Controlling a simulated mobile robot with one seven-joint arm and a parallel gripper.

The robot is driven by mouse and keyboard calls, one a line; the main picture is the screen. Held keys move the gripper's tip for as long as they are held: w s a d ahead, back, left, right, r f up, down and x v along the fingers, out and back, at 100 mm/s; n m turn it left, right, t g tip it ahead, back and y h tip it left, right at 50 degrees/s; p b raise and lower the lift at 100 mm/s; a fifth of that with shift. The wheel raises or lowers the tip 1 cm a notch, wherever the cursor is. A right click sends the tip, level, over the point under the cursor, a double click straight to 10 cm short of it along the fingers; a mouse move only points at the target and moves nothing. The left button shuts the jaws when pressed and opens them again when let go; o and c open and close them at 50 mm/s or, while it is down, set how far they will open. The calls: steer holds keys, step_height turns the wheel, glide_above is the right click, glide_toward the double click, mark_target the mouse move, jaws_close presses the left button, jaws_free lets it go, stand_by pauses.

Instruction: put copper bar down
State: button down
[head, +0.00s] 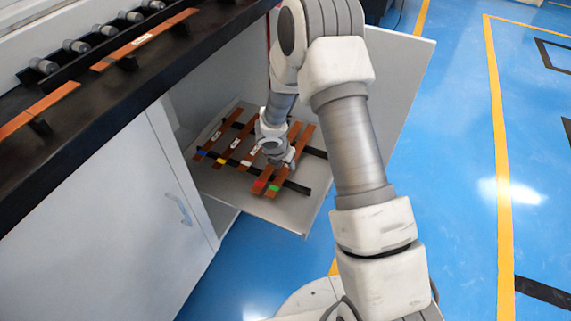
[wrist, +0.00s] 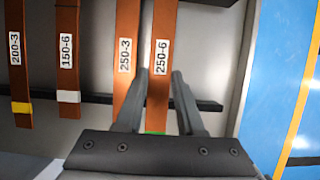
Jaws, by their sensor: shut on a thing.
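My gripper (wrist: 159,74) is shut on the copper bar labelled 250-6 (wrist: 163,40), one finger on each side of it. This bar has a green end, partly hidden behind the gripper body in the wrist view. In the head view, my gripper (head: 280,160) is over the pull-out shelf (head: 215,178), at the rightmost, green-ended bar (head: 274,188). The bar lines up with its neighbours over two black rails (head: 297,187). I cannot tell whether it touches the rails.
Bar 250-3 (wrist: 125,60) lies close on the left. Bars 150-6 (wrist: 68,60) and 200-3 (wrist: 17,60) lie further left, with a blue-ended bar (head: 212,135) beyond. The black bench (head: 100,120) overhangs the left side. An open cabinet door (head: 400,85) stands right.

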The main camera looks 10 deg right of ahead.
steer(key=c, duration=0.5)
jaws_free()
steer(key=shift+f, duration=0.1)
steer(key=p+v, duration=0.5)
steer(key=v, duration=0.7)
steer(key=s+d+r+m, duration=0.3)
steer(key=r+m, duration=0.2)
steer(key=r, duration=0.2)
steer(key=s+d+r+m+h, duration=0.1)
steer(key=s+d+r+m, duration=0.15)
steer(key=r+m, duration=0.35)
steer(key=s+d+r+m, duration=0.3)
steer(key=r+m, duration=0.1)
steer(key=r, duration=0.5)
steer(key=s+a+r+m+y, duration=0.1)
steer(key=s+r+m, duration=0.1)
steer(key=s+m, duration=0.2)
steer(key=s+a+r+m+t+y, duration=0.1)
steer(key=s+r+m, duration=0.2)
steer(key=s+m, duration=0.2)
steer(key=s+a+r+m+y, duration=0.1)
steer(key=s+r+m, duration=0.2)
steer(key=s, duration=0.4)
steer(key=shift+s+a+r+m+t+y, duration=0.15)
steer(key=shift+m+t+y, duration=0.25)
steer(key=shift+m, duration=0.5)
